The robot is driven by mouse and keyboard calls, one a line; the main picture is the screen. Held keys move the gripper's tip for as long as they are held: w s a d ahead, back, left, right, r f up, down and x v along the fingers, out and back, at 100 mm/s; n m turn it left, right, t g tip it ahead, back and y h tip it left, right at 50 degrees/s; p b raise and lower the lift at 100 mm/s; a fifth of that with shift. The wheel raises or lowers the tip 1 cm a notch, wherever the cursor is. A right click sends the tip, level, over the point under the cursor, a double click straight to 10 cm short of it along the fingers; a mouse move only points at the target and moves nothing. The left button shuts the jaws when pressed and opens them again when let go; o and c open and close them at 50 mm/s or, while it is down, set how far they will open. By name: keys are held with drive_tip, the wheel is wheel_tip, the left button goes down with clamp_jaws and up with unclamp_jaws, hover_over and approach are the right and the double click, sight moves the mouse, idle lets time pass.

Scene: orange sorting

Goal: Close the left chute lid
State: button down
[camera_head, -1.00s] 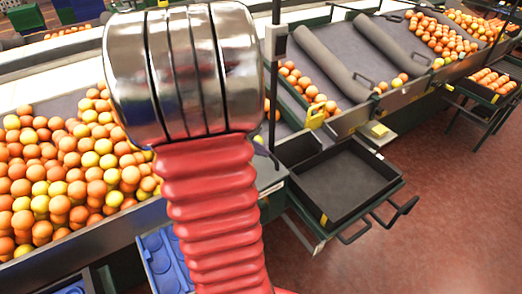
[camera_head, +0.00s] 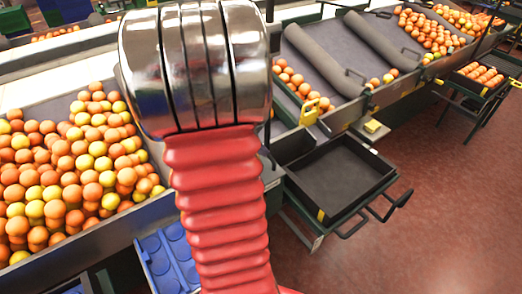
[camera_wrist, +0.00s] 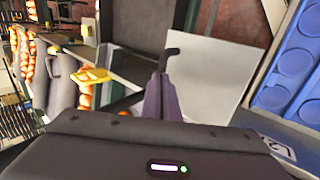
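My gripper (camera_wrist: 162,97) shows in the wrist view, its fingers drawn together into a narrow shape. A bent black handle (camera_wrist: 172,52) stands right at the fingertips; I cannot tell whether they touch it. This handle seems to belong to the left chute, whose lid I cannot make out clearly. In the head view my red arm and its metal joint hide the gripper and most of the left chute. Two grey padded lids with black handles show farther right: the nearer one (camera_head: 322,62) and the farther one (camera_head: 380,42).
An empty dark tray (camera_head: 340,182) with a protruding handle sits below the chutes. A yellow lever (camera_head: 309,112) stands by the nearer chute. Many oranges (camera_head: 70,165) lie on the left; a blue tray (camera_head: 165,262) is below them.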

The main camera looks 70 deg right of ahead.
drive_tip(key=shift+w+f, duration=0.1)
drive_tip(key=shift+f, duration=0.05)
drive_tip(key=v, duration=1.4)
drive_tip(key=shift+s+d+r, duration=0.15)
drive_tip(key=shift+s+r, duration=0.05)
drive_tip(key=shift+s, duration=0.05)
drive_tip(key=w+a+f+n+t+y, duration=0.1)
drive_tip(key=w+a+t, duration=0.25)
drive_tip(key=a, duration=0.55)
drive_tip(key=w+a+f+n+t+y, duration=0.15)
drive_tip(key=w+a, duration=0.35)
drive_tip(key=a, duration=0.5)
drive_tip(key=w+a+r+n+t+y, duration=0.1)
drive_tip(key=a+r+n+t, duration=0.1)
drive_tip(key=a, duration=0.8)
drive_tip(key=w+a+r+n+t+y, duration=0.1)
drive_tip(key=a+r+n+t+y, duration=0.1)
drive_tip(key=a, duration=0.9)
wheel_tip(320, 180, up, 2)
drive_tip(key=shift+w+r+n+t, duration=0.1)
drive_tip(key=shift+w+n+t, duration=0.3)
drive_tip(key=shift+n, duration=0.05)
